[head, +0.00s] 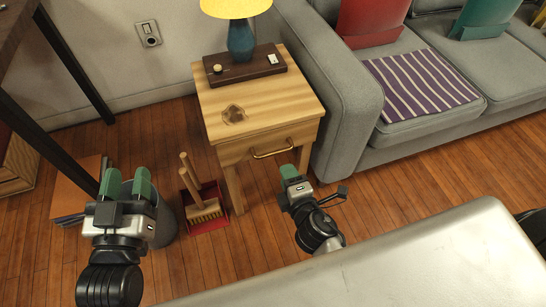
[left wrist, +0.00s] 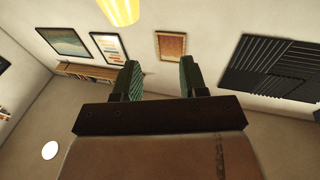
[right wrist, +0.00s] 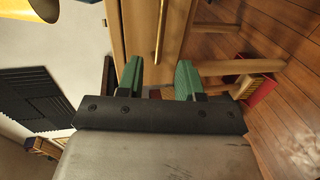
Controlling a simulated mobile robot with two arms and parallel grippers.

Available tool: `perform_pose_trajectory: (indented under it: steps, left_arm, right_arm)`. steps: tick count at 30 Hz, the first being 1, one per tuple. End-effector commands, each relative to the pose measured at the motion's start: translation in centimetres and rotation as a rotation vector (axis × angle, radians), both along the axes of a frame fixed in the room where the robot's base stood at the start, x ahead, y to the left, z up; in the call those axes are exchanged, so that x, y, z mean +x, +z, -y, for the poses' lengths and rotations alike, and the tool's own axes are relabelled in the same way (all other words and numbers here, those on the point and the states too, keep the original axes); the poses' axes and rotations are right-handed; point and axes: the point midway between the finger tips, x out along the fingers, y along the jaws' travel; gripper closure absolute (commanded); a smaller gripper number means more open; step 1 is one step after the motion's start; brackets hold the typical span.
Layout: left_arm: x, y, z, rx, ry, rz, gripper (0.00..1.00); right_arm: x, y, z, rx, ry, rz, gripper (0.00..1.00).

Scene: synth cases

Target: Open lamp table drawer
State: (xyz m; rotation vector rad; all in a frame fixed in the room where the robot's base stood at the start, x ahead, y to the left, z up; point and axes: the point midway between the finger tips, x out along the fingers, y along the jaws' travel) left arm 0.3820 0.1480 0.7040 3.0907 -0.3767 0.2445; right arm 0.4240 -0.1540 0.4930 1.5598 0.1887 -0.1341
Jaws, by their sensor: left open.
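The lamp table (head: 262,100) is light wood. Its drawer (head: 240,152) is closed, with a brass bar handle (head: 272,153) on its front. The handle also shows upright in the right wrist view (right wrist: 160,30), just beyond the gap between my right fingers. My right gripper (head: 290,174) is open and empty, in front of the table and below the handle in the head view; it appears apart from the handle.
A lamp (head: 240,40) stands on a dark board (head: 262,66) on the table top. A red dustpan (head: 221,220) and brush (head: 206,210) stand left of the table legs. A grey sofa (head: 345,110) flanks the right side. A pale surface (head: 420,260) fills the front right.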

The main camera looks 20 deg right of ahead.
Motion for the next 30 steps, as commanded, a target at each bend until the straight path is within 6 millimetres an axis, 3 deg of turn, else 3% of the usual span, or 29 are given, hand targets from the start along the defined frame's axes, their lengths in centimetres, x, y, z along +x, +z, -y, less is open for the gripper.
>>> perform_pose_trajectory:
  steps: [9,15,29,30]
  left_arm:
    - [-0.3,1.8,0.3,-0.044,-0.011,0.163,0.57]
    - [-1.0,3.5,0.4,-0.081,-0.019,0.298,0.57]
    - [-1.4,4.3,0.4,-0.100,-0.021,0.363,0.57]
    - [-1.4,4.3,0.4,-0.100,-0.021,0.363,0.57]
  right_arm:
    - [5.8,-1.3,-0.2,0.001,0.001,0.001,0.64]
    - [8.6,-2.0,-0.3,0.003,0.000,-0.003,0.64]
    - [9.7,-2.1,-0.3,0.003,0.000,-0.003,0.64]
    - [9.7,-2.1,-0.3,0.003,0.000,-0.003,0.70]
